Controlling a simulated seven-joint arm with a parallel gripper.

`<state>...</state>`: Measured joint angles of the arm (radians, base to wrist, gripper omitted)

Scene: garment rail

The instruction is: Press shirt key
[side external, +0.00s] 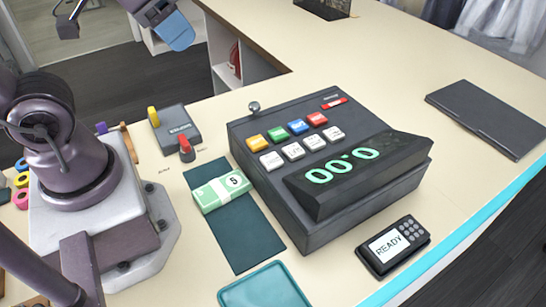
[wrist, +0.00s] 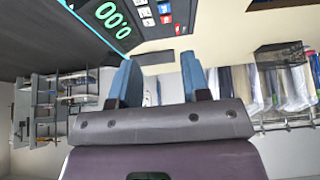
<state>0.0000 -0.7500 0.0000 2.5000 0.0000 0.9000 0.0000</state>
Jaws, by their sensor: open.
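The cash register (side external: 285,205) stands on the counter, with a green-digit display (side external: 345,165). Its keys are a coloured row, yellow (side external: 256,142), green (side external: 277,133), blue (side external: 298,126) and red (side external: 317,119), and a row of white keys (side external: 292,151). Key labels are too small to read, so I cannot tell which is the shirt key. My gripper (side external: 178,38) is at the top left, raised and well apart from the register. In the wrist view its two blue fingers (wrist: 157,75) are spread with nothing between them. The register's keys (wrist: 150,18) show at the top there.
A card reader (side external: 392,246) reading READY, a banknote bundle (side external: 221,191) on a dark mat (side external: 244,238), and a teal tray (side external: 264,287) lie around the register. A small box with knobs (side external: 176,130) stands left, a dark folder (side external: 490,118) right.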

